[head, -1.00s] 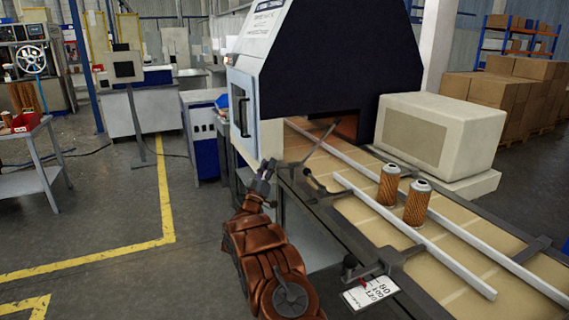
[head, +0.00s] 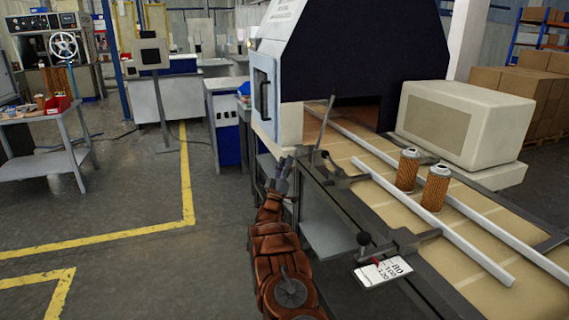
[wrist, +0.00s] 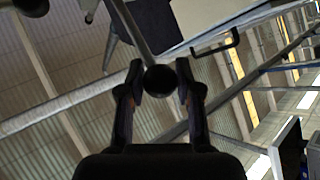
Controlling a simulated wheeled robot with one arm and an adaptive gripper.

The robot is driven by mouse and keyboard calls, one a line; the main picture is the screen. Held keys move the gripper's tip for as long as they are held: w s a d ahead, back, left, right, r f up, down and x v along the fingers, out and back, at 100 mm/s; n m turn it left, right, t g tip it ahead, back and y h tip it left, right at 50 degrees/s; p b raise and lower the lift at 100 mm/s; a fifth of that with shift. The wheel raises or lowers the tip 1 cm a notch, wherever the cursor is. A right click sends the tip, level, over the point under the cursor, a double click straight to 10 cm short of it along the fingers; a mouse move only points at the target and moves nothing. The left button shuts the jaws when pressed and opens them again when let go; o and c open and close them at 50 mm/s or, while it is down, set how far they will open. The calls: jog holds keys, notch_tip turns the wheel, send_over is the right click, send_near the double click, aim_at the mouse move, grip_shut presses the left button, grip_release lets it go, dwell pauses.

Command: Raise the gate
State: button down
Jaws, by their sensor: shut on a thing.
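My gripper (head: 283,168) is at the left side of the machine, beside the conveyor's near edge. In the wrist view, a dark round knob (wrist: 161,78) on a grey rod (wrist: 132,25) is between the fingertips, and my gripper is shut on it. In the head view the knob is too small to make out at the fingers. A thin dark lever (head: 324,125) stands steep and slightly tilted before the dark opening (head: 360,115) of the machine (head: 350,60). I cannot make out the gate panel itself clearly.
Two orange filter cartridges (head: 408,171) stand on the conveyor belt (head: 400,205) between white rails. A beige box (head: 465,122) is behind. Floor at left is free.

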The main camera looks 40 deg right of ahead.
jog(key=shift+s+d+f, duration=0.1)
jog(key=shift+d+f, duration=0.1)
jog(key=shift+f, duration=0.05)
jog(key=c, duration=1)
grip_release()
jog(key=shift+o, duration=1.1)
jog(key=shift+a, duration=0.1)
jog(key=v, duration=1.1)
jog(key=shift+a+f, duration=0.25)
jog(key=shift+a, duration=0.05)
jog(key=shift+s, duration=0.1)
